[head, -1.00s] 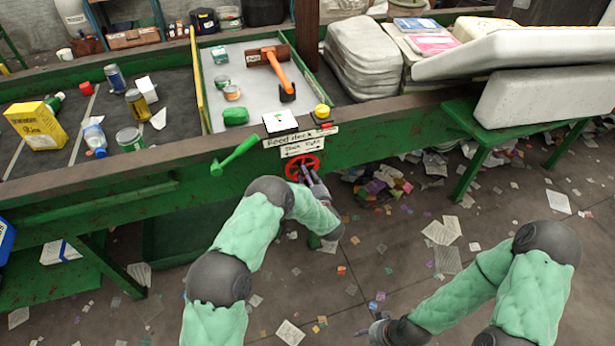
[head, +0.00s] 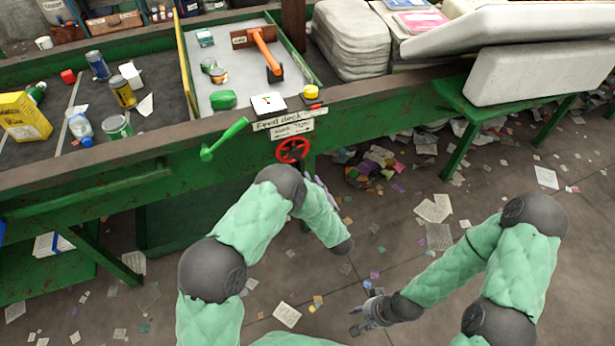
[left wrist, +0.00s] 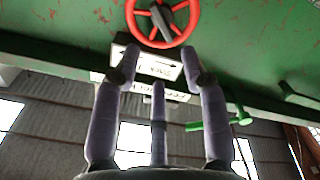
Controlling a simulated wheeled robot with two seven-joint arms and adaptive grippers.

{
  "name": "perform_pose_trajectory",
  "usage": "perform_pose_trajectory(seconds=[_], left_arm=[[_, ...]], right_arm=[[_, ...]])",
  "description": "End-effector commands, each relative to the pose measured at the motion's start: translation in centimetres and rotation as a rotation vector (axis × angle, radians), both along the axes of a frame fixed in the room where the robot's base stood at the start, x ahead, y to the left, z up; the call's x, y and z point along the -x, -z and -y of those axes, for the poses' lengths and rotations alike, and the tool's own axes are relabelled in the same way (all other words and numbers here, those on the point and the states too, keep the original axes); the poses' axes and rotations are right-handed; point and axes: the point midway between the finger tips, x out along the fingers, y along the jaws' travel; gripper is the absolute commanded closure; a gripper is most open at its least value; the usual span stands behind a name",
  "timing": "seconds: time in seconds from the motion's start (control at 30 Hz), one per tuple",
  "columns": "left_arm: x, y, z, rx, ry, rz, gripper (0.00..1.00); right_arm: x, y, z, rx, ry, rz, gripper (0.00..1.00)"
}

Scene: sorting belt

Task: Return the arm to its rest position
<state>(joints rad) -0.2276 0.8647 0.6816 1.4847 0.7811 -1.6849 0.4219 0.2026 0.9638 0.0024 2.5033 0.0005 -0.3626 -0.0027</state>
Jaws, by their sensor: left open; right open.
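My left gripper (head: 322,187) shows partly behind my own left forearm in the head view, below and right of the red handwheel (head: 293,150). In the left wrist view the left gripper (left wrist: 160,62) has its purple-grey fingers spread and empty. The red wheel (left wrist: 163,43) stands beyond the fingertips, with a visible gap from them in the head view. My right gripper (head: 360,318) is low over the floor, open, with nothing seen in it.
The green belt frame (head: 380,113) runs across in front, with a green lever (head: 224,139) left of the wheel. A green bench (head: 462,103) bearing pale slabs stands at right. The floor (head: 390,255) between arms and frame is clear except for scattered paper.

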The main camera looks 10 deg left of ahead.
Motion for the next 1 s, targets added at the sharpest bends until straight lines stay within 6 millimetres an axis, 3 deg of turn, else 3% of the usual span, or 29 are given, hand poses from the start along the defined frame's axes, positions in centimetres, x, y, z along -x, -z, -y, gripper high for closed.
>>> perform_pose_trajectory(seconds=[0.63, 0.73, 0.83, 0.93, 1.0], left_arm=[[0.1, 0.6, -0.1, 0.003, 0.017, -0.033, 0.56], [0.1, 2.7, -0.3, 0.013, 0.081, -0.139, 0.56], [1.0, 6.1, -0.4, 0.033, 0.194, -0.321, 0.56], [3.6, 10.0, 0.0, 0.057, 0.342, -0.538, 0.56], [6.4, 12.3, 0.5, 0.076, 0.452, -0.687, 0.56]], right_arm=[[0.0, -0.1, 0.0, 0.000, 0.000, 0.000, 0.56], [0.0, -0.3, 0.0, 0.000, 0.000, 0.000, 0.56], [0.0, -0.6, 0.0, 0.000, 0.000, 0.000, 0.56], [0.0, -1.0, 0.0, 0.000, 0.000, 0.000, 0.56], [0.0, -1.2, 0.0, 0.000, 0.000, 0.000, 0.56]])
